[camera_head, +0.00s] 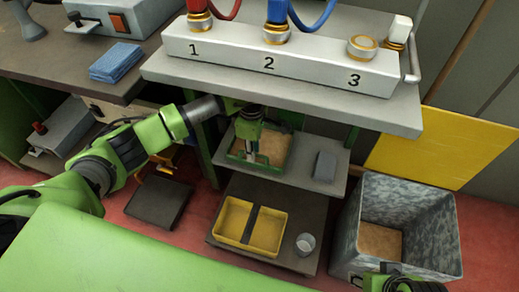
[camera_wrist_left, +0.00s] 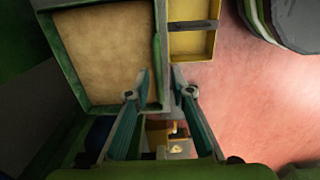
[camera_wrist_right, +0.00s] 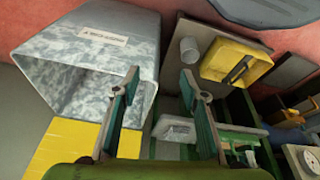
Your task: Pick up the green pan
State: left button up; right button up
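The green pan (camera_head: 290,152) is a shallow square tray with a tan, cork-like fill, on the grey shelf under the bench. It also shows in the left wrist view (camera_wrist_left: 62,58), filling the upper left. My left gripper (camera_head: 250,155) points down at the pan and hides part of it in the head view. In the left wrist view its fingers (camera_wrist_left: 160,80) are apart, with the pan's side wall between the tips; I see no clear contact. My right gripper (camera_wrist_right: 160,80) is open and empty, near the grey bin; only its arm's end shows at the bottom of the head view.
A grey block (camera_head: 325,166) lies right of the pan. Below stand a yellow divided tray (camera_head: 233,219) and a metal cup (camera_head: 305,244). A mottled grey bin (camera_head: 350,232) stands at right. The numbered bench (camera_head: 375,110) overhangs the shelf.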

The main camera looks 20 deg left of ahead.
pick_arm(q)
jog(key=shift+f, duration=0.35)
jog(key=shift+f+b, duration=0.3)
jog(key=shift+b, duration=0.05)
notch_tip(320, 180, down, 2)
jog(key=shift+s+d+f+b, duration=0.1)
jog(key=shift+f+b, duration=0.1)
jog(key=shift+b, duration=0.6)
notch_tip(320, 180, down, 3)
jog(key=shift+r+b, duration=0.15)
jog(key=shift+b, duration=0.65)
grip_shut()
pick_arm(e)
jog(key=w+a+r+t+y, duration=0.1)
jog(key=w+a+r+t, duration=0.1)
jog(key=w, duration=0.5)
jog(key=w+a+r+t, duration=0.3)
jog(key=w+t, duration=0.1)
jog(key=w, duration=0.3)
jog(key=shift+r+n+t+y, duration=0.3)
jog(key=shift+r+t+y, duration=0.1)
